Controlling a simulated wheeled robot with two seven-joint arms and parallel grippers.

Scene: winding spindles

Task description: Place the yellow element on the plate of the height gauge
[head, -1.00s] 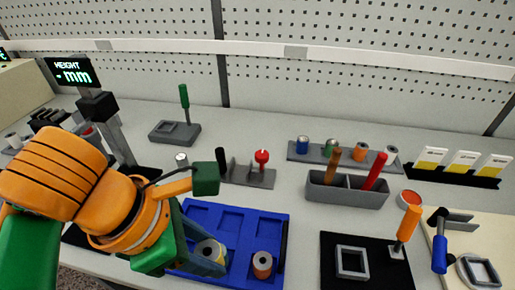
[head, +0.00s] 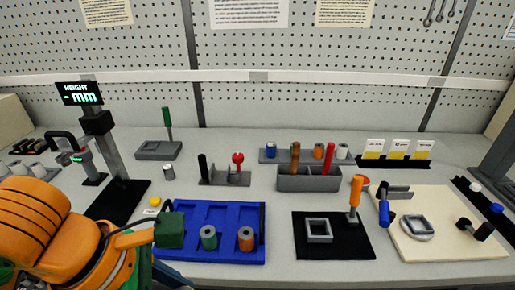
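The height gauge stands at the left, with a lit display (head: 80,94) reading "HEIGHT - mm" and a black base plate (head: 115,205). My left arm covers part of the gauge's near side. A small yellow thing (head: 155,201) shows just behind my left wrist, right of the gauge; its full shape is hidden. My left gripper is at the lower left, low beside the blue tray (head: 225,255). Its fingers are mostly hidden by its own wrist, so I cannot tell whether it holds anything. My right gripper is out of view.
The blue tray holds a green spool (head: 208,237) and an orange spool (head: 246,238). A grey bin (head: 310,183) with tools stands behind, and a black mat (head: 340,247) lies right of the tray. A small metal cylinder (head: 168,172) stands near the gauge.

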